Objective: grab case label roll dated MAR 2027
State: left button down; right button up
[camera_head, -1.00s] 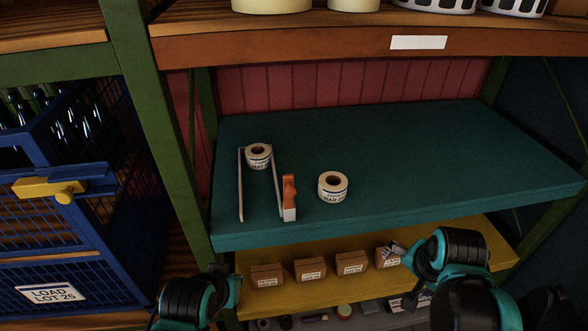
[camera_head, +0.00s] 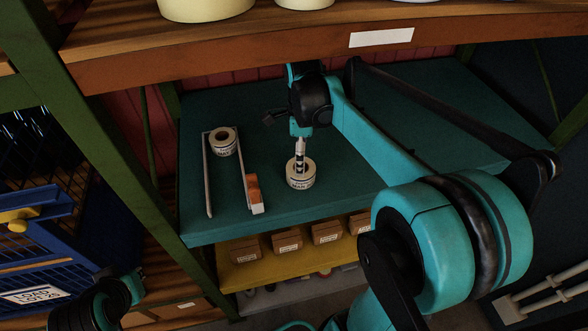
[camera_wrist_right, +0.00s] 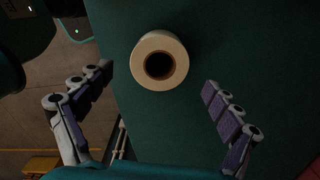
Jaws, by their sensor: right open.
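One label roll (camera_head: 301,174) stands on the teal shelf, white with a dark-printed side label; it also shows in the wrist view (camera_wrist_right: 160,60), end-on with its dark core. Its print is too small to read fully now. A second white roll (camera_head: 223,141) sits to the left, between two light rails. My right gripper (camera_head: 299,152) is over the free-standing roll, pointing down. In the wrist view its fingers (camera_wrist_right: 158,80) are spread wide on either side below the roll, empty. Whether they touch it cannot be told. My left arm shows at the lower left; its gripper is not visible.
The rails with an orange-and-white end block (camera_head: 254,194) stand left of the free roll. A wooden shelf (camera_head: 280,52) overhangs above. Small brown boxes (camera_head: 287,241) line the yellow shelf below. A blue cage (camera_head: 40,225) stands left.

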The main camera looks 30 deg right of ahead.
aim_at(296, 183)
notch_tip(296, 183, down, 6)
jog(key=shift+b, duration=0.5)
jog(key=c, duration=1.4)
